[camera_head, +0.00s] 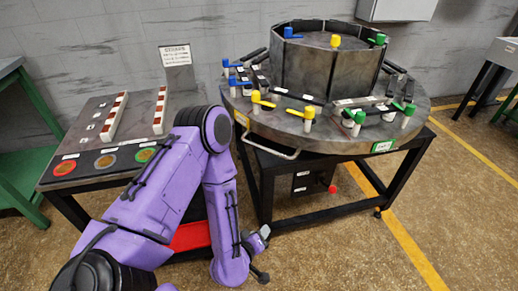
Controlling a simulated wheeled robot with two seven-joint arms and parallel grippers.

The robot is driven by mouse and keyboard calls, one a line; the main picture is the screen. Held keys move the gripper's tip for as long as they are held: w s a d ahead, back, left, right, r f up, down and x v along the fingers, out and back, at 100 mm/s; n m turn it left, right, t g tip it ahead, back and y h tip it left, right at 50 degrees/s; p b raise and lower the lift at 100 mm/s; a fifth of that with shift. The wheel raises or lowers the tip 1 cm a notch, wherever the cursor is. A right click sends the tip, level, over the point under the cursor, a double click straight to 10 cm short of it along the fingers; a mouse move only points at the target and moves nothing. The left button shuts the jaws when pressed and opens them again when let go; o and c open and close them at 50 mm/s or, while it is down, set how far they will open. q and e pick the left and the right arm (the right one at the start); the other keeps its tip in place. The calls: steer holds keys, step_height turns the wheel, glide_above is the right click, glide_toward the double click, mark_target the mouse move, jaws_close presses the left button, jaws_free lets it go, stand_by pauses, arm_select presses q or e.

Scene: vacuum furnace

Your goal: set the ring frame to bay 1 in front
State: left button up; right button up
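The ring frame appears to be the round grey metal table top (300,138) on a black stand, with a many-sided metal drum (320,72) in its middle. A metal bar handle (268,149) sticks out from its front-left rim. A yellow plate (242,119) is on the rim left of the handle, and a green plate (383,146) is at the front right. Bay numbers are too small to read. My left gripper (262,254) is low in front of the stand, below the handle and apart from it. Its finger opening is unclear. My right gripper is not in view.
Yellow (262,102), green (359,119) and blue (232,82) levers stand around the top. A red knob (332,189) is under the ring. Floor at right is clear.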

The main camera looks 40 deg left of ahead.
arm_select(q)
steer(key=w+a+r+n+t+y, duration=0.2)
steer(key=w+a+r+n, duration=0.2)
steer(key=w, duration=0.3)
steer(key=w+a+r+n+t+y+b, duration=0.1)
steer(key=w+a+r+n+t+y, duration=0.1)
steer(key=w+r, duration=0.4)
steer(key=w+a+r+n+t+y, duration=0.2)
steer(key=w+a+r+n+y, duration=0.1)
steer(key=w+a+r+n, duration=0.2)
steer(key=shift+w+a+r+n+t+b, duration=0.2)
steer(key=shift+w+n, duration=0.25)
steer(key=shift+w, duration=0.2)
steer(key=shift+w+a+r+n+t+b, duration=0.1)
steer(key=shift+w+r+n+t, duration=0.1)
steer(key=shift+w+n, duration=0.35)
steer(key=shift+w+a, duration=0.15)
steer(key=shift+w, duration=0.35)
jaws_close()
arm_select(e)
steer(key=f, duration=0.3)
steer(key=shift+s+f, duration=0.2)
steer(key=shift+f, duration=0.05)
